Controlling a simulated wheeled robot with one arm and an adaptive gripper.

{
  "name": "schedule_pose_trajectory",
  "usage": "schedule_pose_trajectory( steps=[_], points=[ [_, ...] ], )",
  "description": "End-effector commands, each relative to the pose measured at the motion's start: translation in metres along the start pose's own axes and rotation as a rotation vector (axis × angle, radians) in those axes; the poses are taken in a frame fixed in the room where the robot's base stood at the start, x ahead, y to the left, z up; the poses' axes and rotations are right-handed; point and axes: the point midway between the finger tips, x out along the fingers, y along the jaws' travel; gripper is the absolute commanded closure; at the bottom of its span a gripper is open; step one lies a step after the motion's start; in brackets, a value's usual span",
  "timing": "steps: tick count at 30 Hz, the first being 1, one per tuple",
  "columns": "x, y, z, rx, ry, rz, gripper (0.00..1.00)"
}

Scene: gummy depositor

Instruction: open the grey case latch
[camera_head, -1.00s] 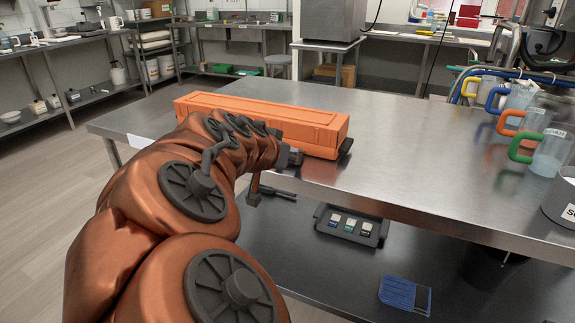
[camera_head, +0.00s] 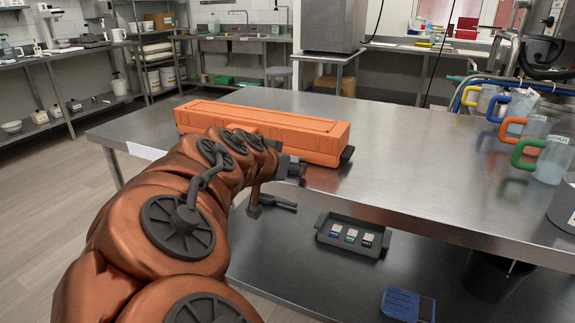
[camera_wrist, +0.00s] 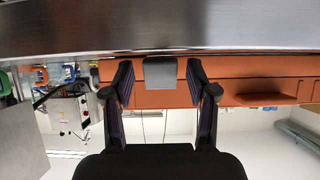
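The long orange case (camera_head: 318,136) lies on the steel table, its long front side facing my arm. It also shows in the wrist view (camera_wrist: 235,72), which looks upside down. A grey latch (camera_wrist: 159,72) sits on the case's front side, between my two dark fingers. My gripper (camera_wrist: 160,84) is open, with one finger on each side of the latch and a gap on both sides. In the head view my gripper (camera_head: 293,170) is at the case's front side, near its right part. My arm hides the left front of the case and the latch there.
The steel table (camera_head: 410,150) is clear right of the case. Jugs with coloured handles (camera_head: 528,150) stand at its right side. A tray with small blocks (camera_head: 352,236) and a blue item (camera_head: 408,304) are on the shelf below. The table's front edge runs close beneath my gripper.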

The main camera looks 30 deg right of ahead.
Motion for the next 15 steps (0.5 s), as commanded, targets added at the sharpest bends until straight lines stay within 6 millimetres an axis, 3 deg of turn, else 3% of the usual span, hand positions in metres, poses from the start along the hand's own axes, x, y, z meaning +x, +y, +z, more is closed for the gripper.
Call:
schedule_pose_trajectory(
  steps=[10,15],
  points=[
    [-0.001,-0.001,-0.002,0.000,0.001,-0.001,0.38],
    [-0.008,-0.002,-0.014,0.002,0.005,-0.005,0.38]
  ],
)
